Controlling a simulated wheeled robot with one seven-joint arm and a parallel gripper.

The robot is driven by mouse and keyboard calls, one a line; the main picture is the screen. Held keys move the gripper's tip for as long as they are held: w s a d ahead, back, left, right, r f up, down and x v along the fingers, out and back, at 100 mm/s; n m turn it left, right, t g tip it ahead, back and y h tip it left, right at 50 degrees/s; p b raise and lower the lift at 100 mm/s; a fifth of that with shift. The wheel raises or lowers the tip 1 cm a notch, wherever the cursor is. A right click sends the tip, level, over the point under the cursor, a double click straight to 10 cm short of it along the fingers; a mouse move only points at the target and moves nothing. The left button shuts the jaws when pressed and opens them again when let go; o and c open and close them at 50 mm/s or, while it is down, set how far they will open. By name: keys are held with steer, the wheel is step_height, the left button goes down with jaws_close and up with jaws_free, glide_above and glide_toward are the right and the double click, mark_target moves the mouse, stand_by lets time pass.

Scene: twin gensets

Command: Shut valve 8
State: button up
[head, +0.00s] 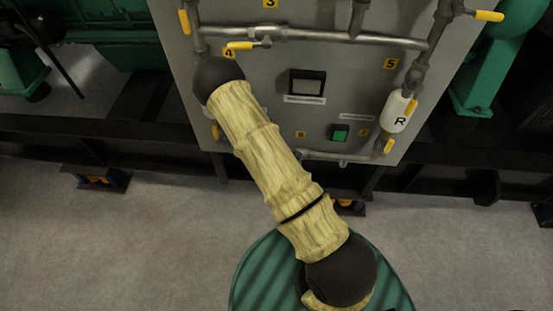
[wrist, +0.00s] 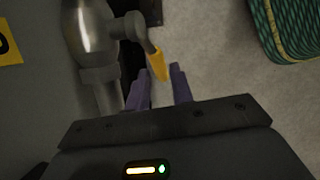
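In the wrist view, a metal valve has a yellow lever handle (wrist: 156,62) that slants down to the right. My gripper (wrist: 162,76) has two purple fingers, apart and open, with the handle's tip near the gap between them. I cannot tell whether they touch it. A yellow number label (wrist: 8,48) is cut off at the left edge, so its number is unclear. In the head view, my arm hides my gripper. Low on the grey panel (head: 270,105) are yellow handles at left (head: 215,131) and right (head: 389,145); I cannot read an 8 near either.
Higher on the panel are pipes with other yellow-handled valves, including one by label 4 (head: 240,45). A green button (head: 340,133) and a white cylinder marked R (head: 398,111) are also there.

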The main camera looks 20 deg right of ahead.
steer(key=p+v, duration=0.1)
steer(key=v, duration=1.6)
